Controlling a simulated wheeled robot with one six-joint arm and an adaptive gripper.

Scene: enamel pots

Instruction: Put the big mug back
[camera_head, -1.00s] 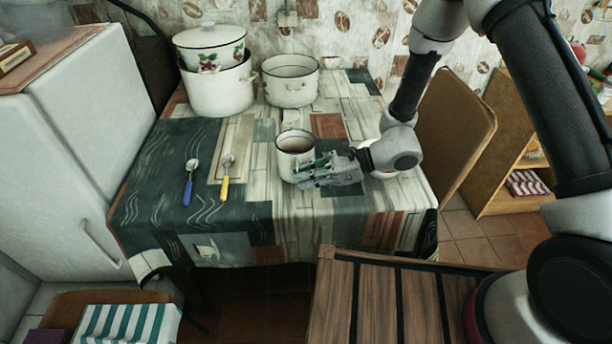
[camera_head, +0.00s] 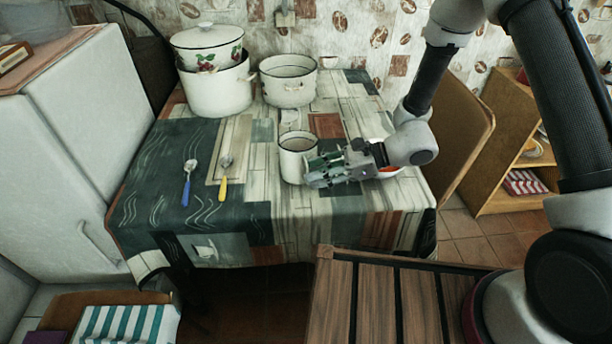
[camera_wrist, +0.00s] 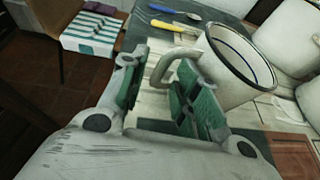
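The big mug (camera_head: 297,162) is white enamel with a dark rim. It stands upright on the table, left of my gripper (camera_head: 312,172). In the wrist view the mug (camera_wrist: 238,75) is at the upper right, with its handle (camera_wrist: 160,70) toward me. My gripper (camera_wrist: 160,88) has its green-padded fingers apart, and the handle's outer end shows in the gap between them. I see no finger pressed on both sides of it. The right finger hides part of the handle and mug.
A lidded pot stack (camera_head: 215,90) and an open pot (camera_head: 288,88) stand at the table's back. A blue-handled spoon (camera_head: 187,190) and a yellow-handled one (camera_head: 224,185) lie left of the mug. A red-and-white dish (camera_head: 388,172) is partly hidden by my wrist. The front left cloth is clear.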

